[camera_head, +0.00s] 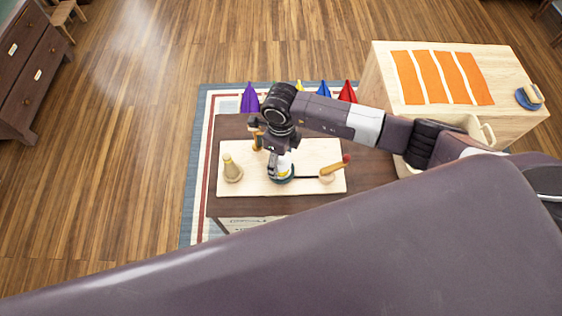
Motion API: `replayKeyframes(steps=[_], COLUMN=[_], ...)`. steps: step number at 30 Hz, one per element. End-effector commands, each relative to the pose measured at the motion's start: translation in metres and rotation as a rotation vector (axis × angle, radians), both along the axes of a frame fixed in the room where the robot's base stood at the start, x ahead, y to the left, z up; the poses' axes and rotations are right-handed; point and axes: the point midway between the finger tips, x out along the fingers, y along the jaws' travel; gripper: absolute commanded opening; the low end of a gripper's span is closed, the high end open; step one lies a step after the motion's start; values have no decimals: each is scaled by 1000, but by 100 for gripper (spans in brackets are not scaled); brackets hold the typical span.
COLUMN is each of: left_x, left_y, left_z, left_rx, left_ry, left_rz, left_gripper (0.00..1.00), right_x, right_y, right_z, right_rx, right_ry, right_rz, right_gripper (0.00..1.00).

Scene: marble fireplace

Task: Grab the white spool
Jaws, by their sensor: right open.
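A pale wooden board (308,186) lies on the dark brown table (370,165). A small item that looks white, with some yellow and a dark teal base (286,179), stands on the board and may be the white spool. My right gripper (276,167) points down at it with its jaws open. The fingers overlap the item in this view, and I cannot tell whether they touch it. The gripper hides part of the item. My left gripper is not in view.
A tan cone-shaped spool (232,169) stands left on the board, an orange item (258,139) behind, and a red-tipped item (335,168) right. Several coloured cones, including a purple one (249,98), stand behind. A wooden cabinet (385,92) with orange strips stands at right.

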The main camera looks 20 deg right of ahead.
Motion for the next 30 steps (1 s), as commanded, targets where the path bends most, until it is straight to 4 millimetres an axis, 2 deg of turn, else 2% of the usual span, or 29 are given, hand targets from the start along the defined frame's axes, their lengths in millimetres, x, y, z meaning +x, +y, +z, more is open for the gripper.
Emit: replayKeyframes(steps=[4, 10, 22, 30], left_x=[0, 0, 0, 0], left_y=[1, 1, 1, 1], left_z=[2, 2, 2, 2], left_rx=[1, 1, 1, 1], left_ry=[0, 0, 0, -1], left_rz=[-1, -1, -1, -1], left_gripper=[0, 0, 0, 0], right_x=[0, 0, 0, 1], right_y=[0, 0, 0, 0], right_z=[-7, -8, -8, -7], right_rx=[1, 1, 1, 1], right_ry=[-1, -1, -1, -1], right_rz=[-1, 0, 0, 0], right_gripper=[63, 62, 18, 16])
